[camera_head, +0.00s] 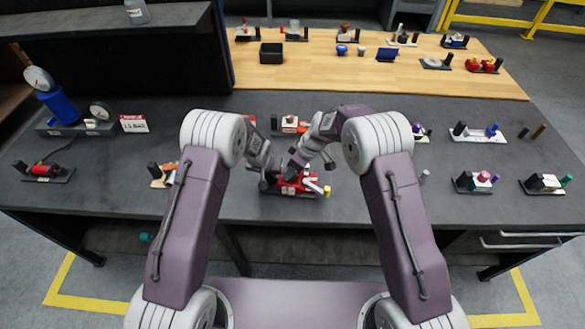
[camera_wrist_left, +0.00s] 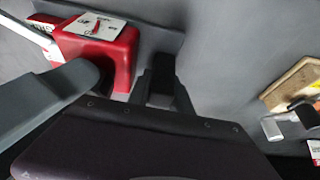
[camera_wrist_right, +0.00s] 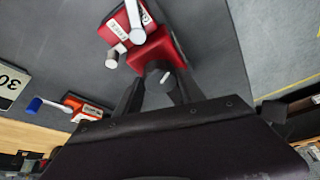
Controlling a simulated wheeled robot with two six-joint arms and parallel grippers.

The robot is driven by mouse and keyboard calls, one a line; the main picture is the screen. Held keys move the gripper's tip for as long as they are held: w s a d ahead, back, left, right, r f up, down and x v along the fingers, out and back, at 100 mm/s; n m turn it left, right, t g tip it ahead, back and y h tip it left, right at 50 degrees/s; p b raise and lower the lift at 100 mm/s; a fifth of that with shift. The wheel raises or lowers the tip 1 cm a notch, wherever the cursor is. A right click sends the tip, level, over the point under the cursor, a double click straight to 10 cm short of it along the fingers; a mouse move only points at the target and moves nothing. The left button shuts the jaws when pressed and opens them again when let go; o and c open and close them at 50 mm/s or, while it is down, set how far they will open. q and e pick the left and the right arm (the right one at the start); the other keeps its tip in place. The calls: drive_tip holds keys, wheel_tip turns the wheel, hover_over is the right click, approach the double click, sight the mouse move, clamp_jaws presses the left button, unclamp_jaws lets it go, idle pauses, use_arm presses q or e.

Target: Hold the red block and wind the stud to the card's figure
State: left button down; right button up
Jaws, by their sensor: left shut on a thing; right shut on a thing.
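The red block (camera_head: 308,186) stands on a dark base in the middle of the bench, with a yellow part (camera_head: 326,190) at its right end. In the left wrist view the red block (camera_wrist_left: 122,62) shows a white dial face (camera_wrist_left: 95,28) with a pointer. My left gripper (camera_head: 268,180) is shut on a black post (camera_wrist_left: 160,72) beside the block. My right gripper (camera_head: 291,170) is at the block's top; in the right wrist view its fingers straddle a short grey stud (camera_wrist_right: 164,77) on the block (camera_wrist_right: 152,48). The contact itself is partly hidden.
Similar fixtures stand left, right and behind, including one with an orange part (camera_head: 165,174).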

idle(0.3)
drive_tip(key=o, duration=1.4)
drive_tip(key=shift+c, duration=0.2)
drive_tip(key=v, duration=1.2)
drive_tip(key=shift+s, duration=0.2)
